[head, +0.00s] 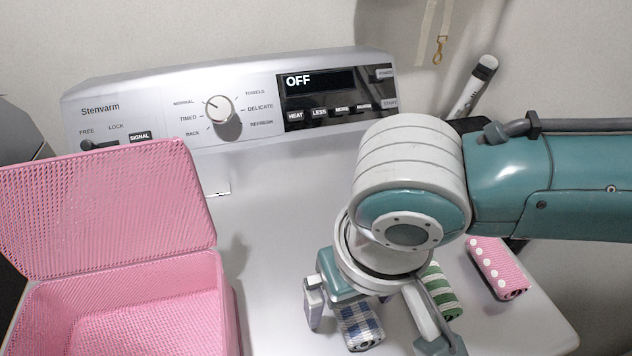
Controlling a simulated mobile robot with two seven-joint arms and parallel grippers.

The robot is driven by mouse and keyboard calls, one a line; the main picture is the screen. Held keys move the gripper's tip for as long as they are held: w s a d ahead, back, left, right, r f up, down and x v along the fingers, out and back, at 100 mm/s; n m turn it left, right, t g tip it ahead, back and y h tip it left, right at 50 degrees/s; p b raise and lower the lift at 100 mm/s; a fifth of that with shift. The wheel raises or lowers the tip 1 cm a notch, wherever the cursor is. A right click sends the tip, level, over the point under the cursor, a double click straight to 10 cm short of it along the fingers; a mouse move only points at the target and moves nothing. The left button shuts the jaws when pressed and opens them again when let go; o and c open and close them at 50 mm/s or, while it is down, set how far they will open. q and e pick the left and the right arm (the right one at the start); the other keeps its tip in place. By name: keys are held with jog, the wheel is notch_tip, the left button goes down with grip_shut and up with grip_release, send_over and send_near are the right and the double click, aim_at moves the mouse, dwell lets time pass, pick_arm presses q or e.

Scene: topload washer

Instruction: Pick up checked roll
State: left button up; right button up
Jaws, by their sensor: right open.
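The checked roll (361,328), blue, grey and white, lies on the washer's white top near the bottom centre of the head view. My right gripper (376,333) is above it, pointing down, with its fingers spread wide. One finger is left of the checked roll and the other is to its right; the roll shows between them. I cannot tell whether either finger touches it. The upper end of the roll is hidden by the gripper. My left gripper is not in view.
A green-striped roll (441,286) lies right of the checked roll, partly behind the right finger. A pink dotted roll (499,270) lies farther right. An open pink basket (226,306) stands at left. The control panel (255,100) runs along the back. The washer top between basket and gripper is clear.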

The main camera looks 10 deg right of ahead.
jog(key=shift+c, duration=0.2)
jog(key=c, duration=1.4)
